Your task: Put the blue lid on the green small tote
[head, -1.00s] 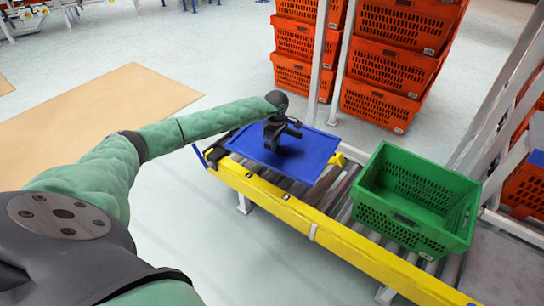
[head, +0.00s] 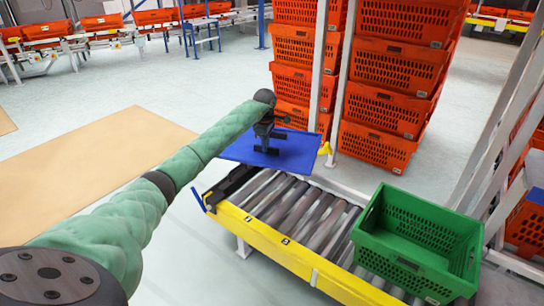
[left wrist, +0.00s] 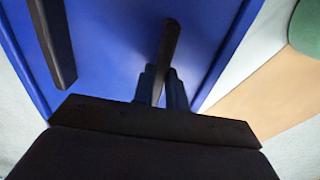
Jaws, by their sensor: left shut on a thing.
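The blue lid (head: 290,152) is a flat panel in the head view, lifted above the far end of the roller conveyor. My left gripper (head: 267,146) is over the lid and shut on it. In the left wrist view the lid (left wrist: 110,50) fills most of the picture, with dark gripper fingers against it; the exact grip point is partly hidden. The green small tote (head: 420,240) stands upright and open-topped on the conveyor, to the right of and nearer than the lid. It looks empty. My right gripper is not in view.
The yellow-edged roller conveyor (head: 262,243) has bare rollers between the lid and the tote. Tall stacks of orange totes (head: 390,95) stand behind it, with white posts (head: 341,80) in front. A slanted white frame (head: 500,110) rises behind the tote.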

